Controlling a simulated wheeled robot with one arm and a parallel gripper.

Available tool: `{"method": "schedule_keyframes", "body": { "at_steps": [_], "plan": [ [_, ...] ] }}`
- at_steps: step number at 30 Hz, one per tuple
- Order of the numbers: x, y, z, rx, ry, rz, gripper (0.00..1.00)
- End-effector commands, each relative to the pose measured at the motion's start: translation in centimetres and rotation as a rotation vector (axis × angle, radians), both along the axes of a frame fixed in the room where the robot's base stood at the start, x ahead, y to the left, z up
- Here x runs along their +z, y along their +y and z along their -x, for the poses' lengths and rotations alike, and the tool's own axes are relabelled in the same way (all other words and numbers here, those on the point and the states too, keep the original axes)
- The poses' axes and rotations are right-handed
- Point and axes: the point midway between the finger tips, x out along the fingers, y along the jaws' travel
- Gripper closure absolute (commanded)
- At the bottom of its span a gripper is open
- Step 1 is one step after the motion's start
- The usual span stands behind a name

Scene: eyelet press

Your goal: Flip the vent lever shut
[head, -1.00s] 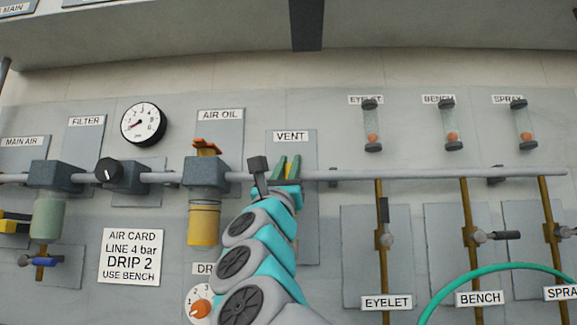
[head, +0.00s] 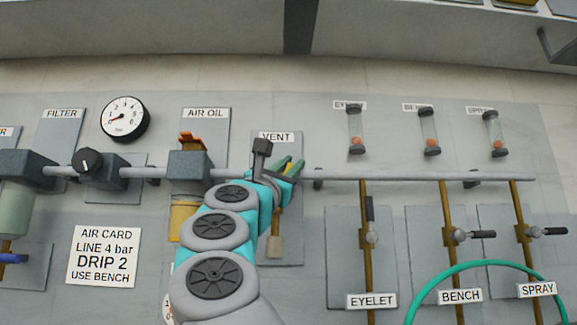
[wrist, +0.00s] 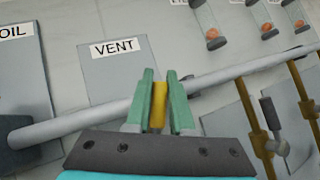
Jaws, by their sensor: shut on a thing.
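The VENT label (head: 276,137) sits on a grey backing plate (wrist: 105,73) on the wall panel. My arm and fingers hide the valve body and the lever's pivot. A brass stem with a pale end (head: 275,246) hangs below on the vent plate.
The grey pipe (head: 420,176) runs across the panel behind my gripper. The air oil unit (head: 189,166) is close on the left, partly behind my arm. On the right are the EYELET (head: 372,237), BENCH and SPRAY valves, with a green hose (head: 480,265) in front.

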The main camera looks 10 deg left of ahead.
Motion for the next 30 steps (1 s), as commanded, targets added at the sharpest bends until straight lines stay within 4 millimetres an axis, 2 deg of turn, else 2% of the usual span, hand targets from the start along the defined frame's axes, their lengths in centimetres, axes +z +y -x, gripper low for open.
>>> {"method": "schedule_keyframes", "body": {
  "at_steps": [4,5,12,23,30],
  "plan": [
    [-0.1,0.0,0.0,-0.001,0.000,0.001,1.00],
    [-0.1,0.0,0.0,-0.001,0.000,0.001,0.76],
    [-0.1,0.0,0.0,-0.001,0.000,0.001,0.49],
    [-0.4,0.1,0.3,-0.001,0.000,0.001,0.49],
    [-2.3,0.7,2.2,-0.001,0.002,0.002,0.49]
  ]
}}
